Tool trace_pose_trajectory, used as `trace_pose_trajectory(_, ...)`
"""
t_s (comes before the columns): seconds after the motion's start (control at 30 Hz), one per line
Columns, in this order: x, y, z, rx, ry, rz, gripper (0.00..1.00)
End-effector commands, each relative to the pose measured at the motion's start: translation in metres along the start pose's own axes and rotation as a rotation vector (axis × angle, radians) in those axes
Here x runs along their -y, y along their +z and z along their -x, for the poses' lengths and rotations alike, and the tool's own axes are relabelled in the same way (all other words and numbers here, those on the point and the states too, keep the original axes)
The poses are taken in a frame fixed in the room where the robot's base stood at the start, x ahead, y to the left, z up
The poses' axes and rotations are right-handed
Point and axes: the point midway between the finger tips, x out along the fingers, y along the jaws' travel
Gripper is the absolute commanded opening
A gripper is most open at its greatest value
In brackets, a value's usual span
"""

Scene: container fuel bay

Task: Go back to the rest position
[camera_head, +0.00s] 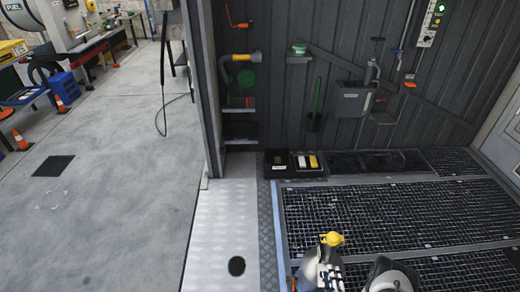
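Parts of my own arm show at the bottom edge, above the metal grating. A grey and white part with dark bands stands left of a rounded grey part. A small yellow piece (332,238) shows at the top of the banded part. I cannot make out my gripper's fingers, or whether the yellow piece is held or is part of the arm.
The grating floor (400,210) is framed by a tread-plate strip (222,235). A black tray (293,163) with small items lies by the corrugated wall (340,60), which carries shelves and tools. Left is open concrete (115,170), with orange cones (60,103) and a blue box (63,86).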

Motion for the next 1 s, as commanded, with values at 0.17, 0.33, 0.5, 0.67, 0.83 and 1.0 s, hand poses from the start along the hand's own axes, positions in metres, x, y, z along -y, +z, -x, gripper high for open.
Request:
trace_pose_trajectory(0.17, -0.028, 0.004, -0.031, -0.002, -0.049, -0.018, 0.30)
trace_pose_trajectory(0.33, -0.065, 0.006, -0.062, 0.009, -0.101, -0.042, 0.30)
trace_pose_trajectory(0.5, -0.126, 0.002, -0.100, 0.037, -0.174, -0.086, 0.30)
trace_pose_trajectory(0.67, -0.197, -0.011, -0.123, 0.090, -0.251, -0.153, 0.30)
trace_pose_trajectory(0.83, -0.271, -0.035, -0.127, 0.162, -0.318, -0.239, 0.30)
trace_pose_trajectory(1.0, -0.341, -0.066, -0.110, 0.243, -0.370, -0.340, 0.30)
